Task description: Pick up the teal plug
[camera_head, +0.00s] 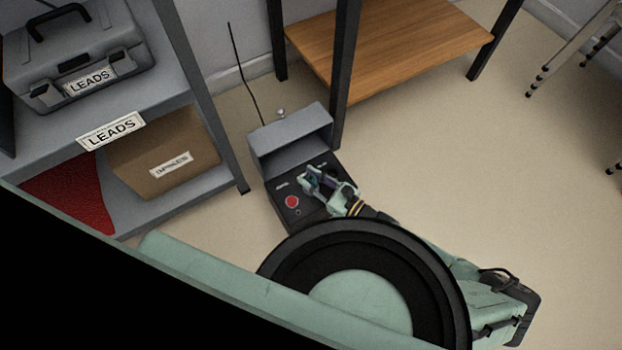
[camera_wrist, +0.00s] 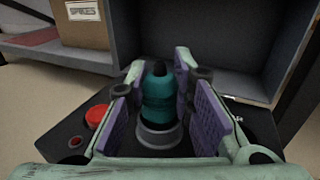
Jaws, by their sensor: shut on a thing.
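The teal plug (camera_wrist: 158,98) stands upright between the purple finger pads of my gripper (camera_wrist: 160,105) in the wrist view. Its lower end is at a grey round socket (camera_wrist: 160,137) on a dark panel; I cannot tell whether it is still seated. In the head view my gripper (camera_head: 318,182) is over the dark panel, and the plug is too small and covered there to make out clearly. The gripper is shut on the plug.
A red button (camera_head: 292,202) sits on the panel left of my gripper. A grey raised lid or hood (camera_head: 290,138) stands behind. Left is a grey shelf with a LEADS case (camera_head: 75,60) and a cardboard box (camera_head: 165,155).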

